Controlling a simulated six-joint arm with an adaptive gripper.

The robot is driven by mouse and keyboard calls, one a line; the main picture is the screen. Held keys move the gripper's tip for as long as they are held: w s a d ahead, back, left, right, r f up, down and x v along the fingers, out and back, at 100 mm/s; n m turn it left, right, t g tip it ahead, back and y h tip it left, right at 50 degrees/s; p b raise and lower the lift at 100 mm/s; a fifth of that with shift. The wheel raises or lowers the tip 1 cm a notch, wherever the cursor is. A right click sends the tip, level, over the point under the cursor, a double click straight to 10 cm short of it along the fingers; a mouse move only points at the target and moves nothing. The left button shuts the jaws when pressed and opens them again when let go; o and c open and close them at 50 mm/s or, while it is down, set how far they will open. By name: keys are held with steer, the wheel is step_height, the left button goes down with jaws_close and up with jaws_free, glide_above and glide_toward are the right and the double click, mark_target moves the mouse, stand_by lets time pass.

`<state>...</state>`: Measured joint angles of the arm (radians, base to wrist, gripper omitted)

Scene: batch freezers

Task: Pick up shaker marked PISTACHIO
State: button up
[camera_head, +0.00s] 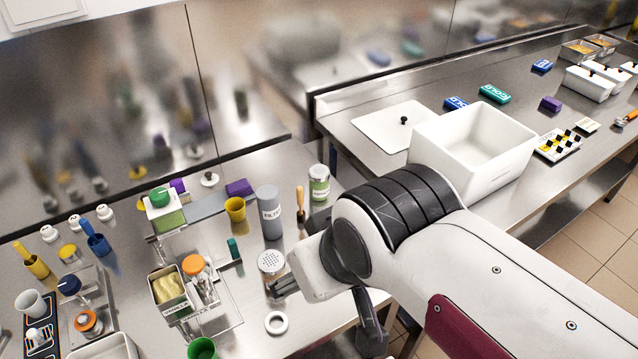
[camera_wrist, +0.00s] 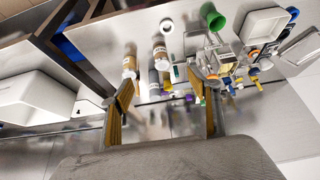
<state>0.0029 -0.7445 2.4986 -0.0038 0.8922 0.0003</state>
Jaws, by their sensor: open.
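A jar-like shaker (camera_head: 319,182) with a pale lid, green contents and a light label stands at the back of the counter, right of a grey bottle (camera_head: 271,212). A second shaker (camera_head: 271,262) with a perforated top stands nearer, left of my wrist and partly hidden. I cannot read PISTACHIO on either. In the wrist view two brownish shakers, one (camera_wrist: 130,64) and another (camera_wrist: 160,50), show beyond my fingers. My gripper (camera_wrist: 166,100) is open, with nothing between its fingers, and apart from both shakers. In the head view my arm largely hides it.
A wooden-handled tool (camera_head: 300,202), a yellow cup (camera_head: 236,209) and a white ring (camera_head: 276,323) surround the shakers. A metal rack with tubs (camera_head: 172,292) stands to the left. A large white bin (camera_head: 430,150) stands right, behind my arm. A metal wall backs the counter.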

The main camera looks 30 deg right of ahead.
steer(key=w+d+t+h, duration=0.1)
steer(key=w+d+h, duration=0.1)
steer(key=w+d, duration=0.55)
steer(key=w+d+t+h, duration=0.15)
steer(key=w+d, duration=0.25)
steer(key=w, duration=0.6)
steer(key=n+t+y, duration=0.2)
steer(key=t+y, duration=0.1)
steer(key=t, duration=0.2)
glide_above(326, 179)
steer(key=s, duration=0.3)
step_height(326, 179, down, 12)
steer(key=f+y, duration=0.1)
steer(key=f, duration=0.2)
steer(key=s+f+t+y, duration=0.1)
steer(key=f, duration=0.2)
steer(key=s+d+f+t+y, duration=0.1)
steer(key=f, duration=0.1)
steer(key=shift+f, duration=0.4)
steer(key=shift+s+f+t+y, duration=0.25)
steer(key=shift+s+f+t, duration=0.2)
steer(key=shift+s+f, duration=0.15)
steer(key=shift+x, duration=1.3)
steer(key=shift+w, duration=0.1)
